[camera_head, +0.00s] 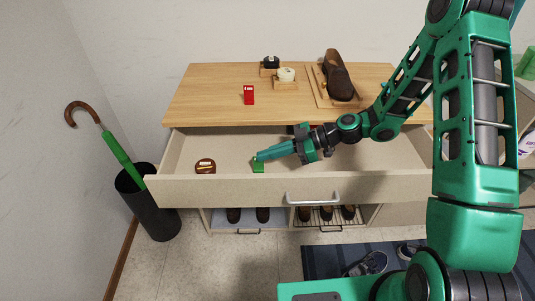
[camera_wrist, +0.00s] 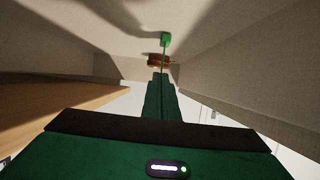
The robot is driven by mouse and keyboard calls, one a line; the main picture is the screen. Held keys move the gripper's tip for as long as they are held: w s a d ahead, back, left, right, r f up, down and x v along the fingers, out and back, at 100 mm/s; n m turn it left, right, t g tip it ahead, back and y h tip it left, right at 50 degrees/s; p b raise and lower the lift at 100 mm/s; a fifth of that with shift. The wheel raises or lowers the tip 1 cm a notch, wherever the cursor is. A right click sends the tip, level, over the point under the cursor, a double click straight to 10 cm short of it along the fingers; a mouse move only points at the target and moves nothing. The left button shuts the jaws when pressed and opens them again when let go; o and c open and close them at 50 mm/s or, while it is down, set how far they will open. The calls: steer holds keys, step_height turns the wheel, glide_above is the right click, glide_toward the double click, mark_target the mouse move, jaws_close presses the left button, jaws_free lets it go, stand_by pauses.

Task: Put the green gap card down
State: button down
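My gripper (camera_head: 259,157) reaches down into the open drawer (camera_head: 225,190), left of its middle. The green gap card (camera_head: 258,168) is right at my fingertips, just above or on the drawer floor; I cannot tell whether it touches. In the wrist view my fingers (camera_wrist: 161,78) are close together, and a thin green edge runs from their tips to the card's wider green end (camera_wrist: 165,39). My gripper appears shut on the thin part of the card.
On the wooden top (camera_head: 210,95) stand a red card (camera_head: 249,95), two small round items on blocks and a brown shoe (camera_head: 337,75). An umbrella stand (camera_head: 150,205) is at the left. Drawer floor around the card is clear.

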steer(key=c, duration=2.1)
jaws_free()
steer(key=shift+f, duration=0.1)
steer(key=shift+d+r, duration=0.25)
steer(key=shift+d, duration=0.05)
steer(key=v, duration=1.1)
steer(key=shift+d+r, duration=0.15)
